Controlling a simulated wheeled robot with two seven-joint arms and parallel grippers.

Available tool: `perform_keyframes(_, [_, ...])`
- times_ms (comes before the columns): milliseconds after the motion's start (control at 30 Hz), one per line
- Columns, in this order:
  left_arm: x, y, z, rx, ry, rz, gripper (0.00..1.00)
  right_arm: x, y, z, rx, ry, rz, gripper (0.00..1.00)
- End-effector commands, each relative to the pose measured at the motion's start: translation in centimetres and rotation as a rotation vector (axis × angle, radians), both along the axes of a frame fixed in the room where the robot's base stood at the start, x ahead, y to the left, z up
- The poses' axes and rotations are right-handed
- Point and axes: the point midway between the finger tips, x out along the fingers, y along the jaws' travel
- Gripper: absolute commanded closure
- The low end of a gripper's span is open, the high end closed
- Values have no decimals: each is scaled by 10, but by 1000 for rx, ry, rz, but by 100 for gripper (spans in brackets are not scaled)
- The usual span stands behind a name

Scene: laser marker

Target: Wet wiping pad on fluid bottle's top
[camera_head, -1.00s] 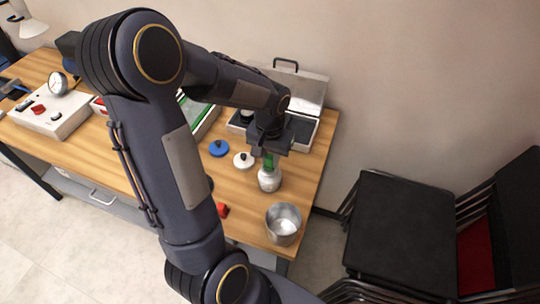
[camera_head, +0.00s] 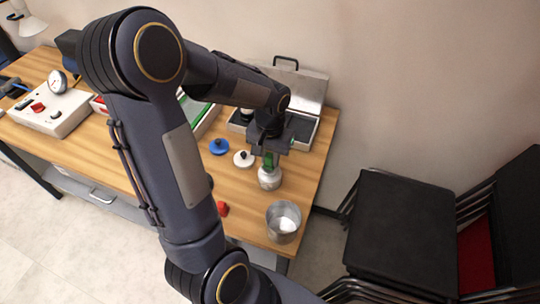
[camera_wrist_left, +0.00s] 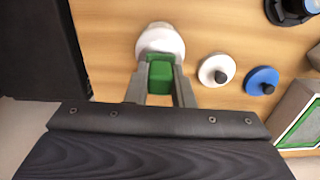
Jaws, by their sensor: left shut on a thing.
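My left gripper (camera_head: 268,157) points down at the right part of the wooden table and is shut on a green block, the wiping pad (camera_wrist_left: 160,74). The pad sits between the two grey fingers in the left wrist view. The fluid bottle (camera_head: 269,180), pale and rounded, stands upright directly below the pad. A white round surface (camera_wrist_left: 160,40), likely the bottle's, shows just beyond the pad in the wrist view. The pad is at or just above the bottle's top; I cannot tell whether they touch. My right gripper is not in view.
A white knobbed disc (camera_head: 243,158) and a blue one (camera_head: 219,147) lie left of the bottle. A metal bin (camera_head: 284,219) stands at the front right corner, a red object (camera_head: 222,209) near the front edge. An open case (camera_head: 302,88) stands behind.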

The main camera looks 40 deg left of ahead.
Motion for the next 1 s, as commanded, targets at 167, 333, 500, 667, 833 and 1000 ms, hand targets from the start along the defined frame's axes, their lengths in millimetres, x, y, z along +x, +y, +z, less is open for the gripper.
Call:
perform_keyframes(167, [0,0,-3,0,0,0,97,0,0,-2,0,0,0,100])
perform_keyframes(333, [0,0,-5,0,0,0,97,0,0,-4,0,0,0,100])
perform_keyframes(500, [0,0,-7,0,0,0,97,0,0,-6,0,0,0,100])
perform_keyframes(667, [0,0,-9,0,0,0,97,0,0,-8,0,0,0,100])
perform_keyframes(833, [0,0,-11,0,1,0,97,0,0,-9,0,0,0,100])
perform_keyframes(1000, [0,0,-13,0,1,0,97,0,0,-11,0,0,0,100])
